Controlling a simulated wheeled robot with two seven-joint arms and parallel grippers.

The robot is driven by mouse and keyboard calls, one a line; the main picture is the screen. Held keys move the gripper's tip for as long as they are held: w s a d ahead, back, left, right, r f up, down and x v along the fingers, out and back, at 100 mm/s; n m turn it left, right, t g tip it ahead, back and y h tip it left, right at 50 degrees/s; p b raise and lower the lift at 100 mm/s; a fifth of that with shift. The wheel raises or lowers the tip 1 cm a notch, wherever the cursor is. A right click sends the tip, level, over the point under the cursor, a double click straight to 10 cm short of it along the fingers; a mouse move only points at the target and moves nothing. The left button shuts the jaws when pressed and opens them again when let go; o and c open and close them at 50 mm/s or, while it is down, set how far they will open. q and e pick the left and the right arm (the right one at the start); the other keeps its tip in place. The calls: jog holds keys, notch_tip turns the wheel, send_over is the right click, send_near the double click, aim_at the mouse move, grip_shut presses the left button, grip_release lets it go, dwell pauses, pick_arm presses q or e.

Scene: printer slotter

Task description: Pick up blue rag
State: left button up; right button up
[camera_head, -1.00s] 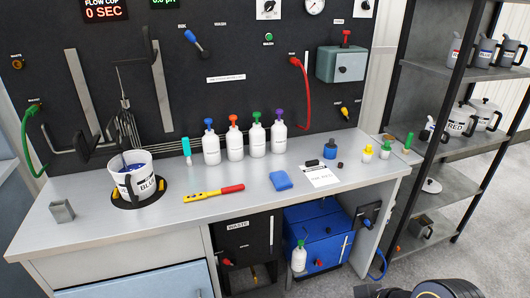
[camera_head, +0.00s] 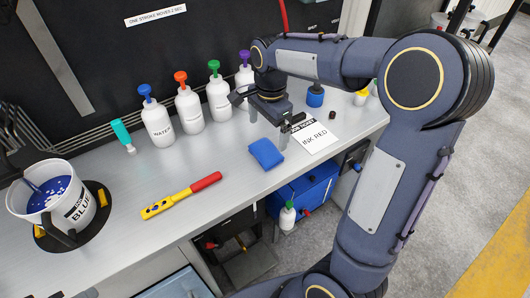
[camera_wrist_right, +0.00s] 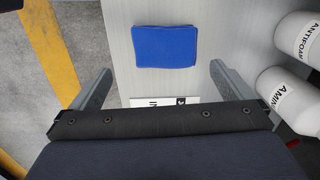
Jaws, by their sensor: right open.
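The blue rag (camera_head: 266,153) lies folded flat on the grey workbench (camera_head: 215,170), near its front edge. My left gripper is not in view.
Several white bottles with coloured pumps (camera_head: 188,107) stand behind the rag. A yellow-red tool (camera_head: 180,195) lies to the left. A bucket marked BLUE (camera_head: 82,212) stands far left. Bare bench surrounds the rag.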

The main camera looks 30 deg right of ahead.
aim_at(266, 150)
jog(key=shift+w+f+m, duration=0.3)
jog(key=shift+w+f, duration=0.05)
jog(key=shift+w, duration=0.1)
jog(key=shift+w+f, duration=0.1)
jog(key=shift+f, duration=0.25)
notch_tip(266, 150, down, 7)
jog(key=shift+d+f, duration=0.1)
jog(key=shift+c, duration=0.3)
jog(key=c, duration=0.6)
jog(key=shift+c, duration=0.2)
